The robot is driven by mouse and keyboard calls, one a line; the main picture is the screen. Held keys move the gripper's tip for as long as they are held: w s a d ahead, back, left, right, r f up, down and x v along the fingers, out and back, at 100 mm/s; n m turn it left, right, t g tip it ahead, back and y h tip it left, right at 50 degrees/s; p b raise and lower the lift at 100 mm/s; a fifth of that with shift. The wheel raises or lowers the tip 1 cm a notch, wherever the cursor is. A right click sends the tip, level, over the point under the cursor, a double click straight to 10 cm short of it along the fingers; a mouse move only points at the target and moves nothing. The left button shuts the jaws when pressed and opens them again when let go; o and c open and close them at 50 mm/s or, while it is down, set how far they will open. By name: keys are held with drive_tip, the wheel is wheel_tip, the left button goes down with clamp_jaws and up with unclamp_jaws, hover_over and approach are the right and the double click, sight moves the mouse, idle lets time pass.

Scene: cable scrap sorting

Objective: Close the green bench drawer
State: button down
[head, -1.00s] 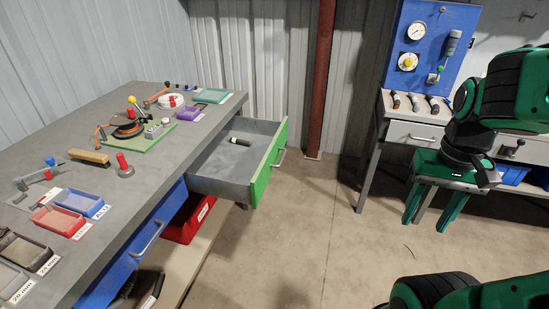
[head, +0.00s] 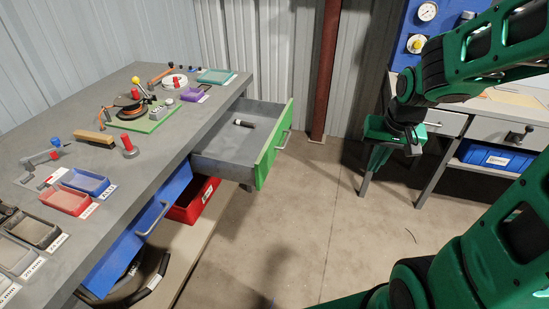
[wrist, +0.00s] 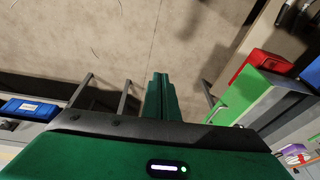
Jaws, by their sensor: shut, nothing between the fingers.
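The green bench drawer (head: 273,147) stands pulled out from the grey workbench (head: 120,175), its green front facing right with a metal handle (head: 285,139). A dark cylinder with a pale end (head: 244,123) lies inside it. My gripper (head: 374,160) is in the air to the right of the drawer front, apart from it, fingers pointing down. In the wrist view its fingers (wrist: 160,90) are shut together and empty. The green drawer front (wrist: 240,96) shows there to the right of the fingers, with its handle beside it.
A shut blue drawer (head: 145,228) is left of the green one. A red bin (head: 193,203) sits below. A red-brown post (head: 325,70) stands behind the drawer, and a second bench (head: 480,130) is at right. Open floor lies in front of the drawer.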

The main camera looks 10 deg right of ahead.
drive_tip(key=w+a+f+t+y, duration=0.1)
drive_tip(key=w+a+f, duration=0.1)
drive_tip(key=w+a, duration=0.3)
drive_tip(key=w+a+f+t, duration=0.1)
drive_tip(key=w+a+f, duration=0.15)
drive_tip(key=w, duration=0.35)
drive_tip(key=t+y, duration=0.2)
approach(270, 161)
wheel_tip(270, 161, down, 4)
drive_tip(key=d, duration=0.3)
drive_tip(key=shift+w+a, duration=0.65)
drive_tip(key=shift+a, duration=0.25)
drive_tip(key=shift+w+a, duration=0.65)
drive_tip(key=shift+a, duration=0.25)
